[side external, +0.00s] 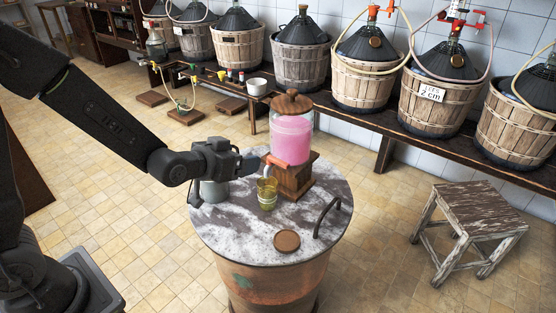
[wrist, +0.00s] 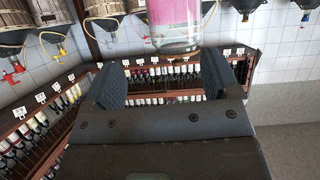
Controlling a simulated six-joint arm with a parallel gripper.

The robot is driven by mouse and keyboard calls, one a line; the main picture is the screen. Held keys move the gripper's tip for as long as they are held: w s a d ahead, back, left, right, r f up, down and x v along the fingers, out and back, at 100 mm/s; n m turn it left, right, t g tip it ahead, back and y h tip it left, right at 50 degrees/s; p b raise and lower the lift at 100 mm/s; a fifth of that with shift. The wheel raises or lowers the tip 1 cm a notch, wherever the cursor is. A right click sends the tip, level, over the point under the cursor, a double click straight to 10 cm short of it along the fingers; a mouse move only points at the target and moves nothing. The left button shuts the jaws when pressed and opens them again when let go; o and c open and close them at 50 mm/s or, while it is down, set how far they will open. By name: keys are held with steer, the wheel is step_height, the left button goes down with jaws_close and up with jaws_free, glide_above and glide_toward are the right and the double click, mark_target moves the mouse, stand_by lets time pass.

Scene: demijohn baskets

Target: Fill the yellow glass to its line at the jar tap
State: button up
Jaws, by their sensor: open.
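The yellow glass (side external: 267,194) stands upright on the round marble-topped table (side external: 225,225), in front of the jar's wooden stand (side external: 296,181). Its fill line and any contents are too small to make out. The jar (side external: 291,137) holds pink liquid under a wooden lid; its lower part also shows at the top of the wrist view (wrist: 176,22). An orange tap handle (side external: 275,160) sticks out from the jar's front, above the glass. My gripper (side external: 258,162) is beside the tap, above and left of the glass. In the wrist view its fingers (wrist: 162,82) are apart with nothing between them.
A round wooden lid (side external: 287,241) and a dark curved handle (side external: 327,217) are on the table's front right. A grey metal vessel (side external: 214,190) stands at its left, below my gripper. A wooden stool (side external: 470,222) stands right; basketed demijohns (side external: 365,80) line the back bench.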

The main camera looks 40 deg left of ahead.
steer(key=o, duration=0.3)
steer(key=shift+t, duration=0.9)
steer(key=f, duration=0.1)
steer(key=w+f, duration=0.1)
steer(key=f, duration=0.2)
steer(key=shift+w+d+f, duration=0.15)
steer(key=shift+w+f, duration=0.1)
steer(key=t, duration=0.3)
glide_toward(276, 161)
steer(key=w, duration=1)
steer(key=shift+w+d, duration=0.1)
steer(key=shift+w, duration=0.3)
steer(key=c, duration=0.9)
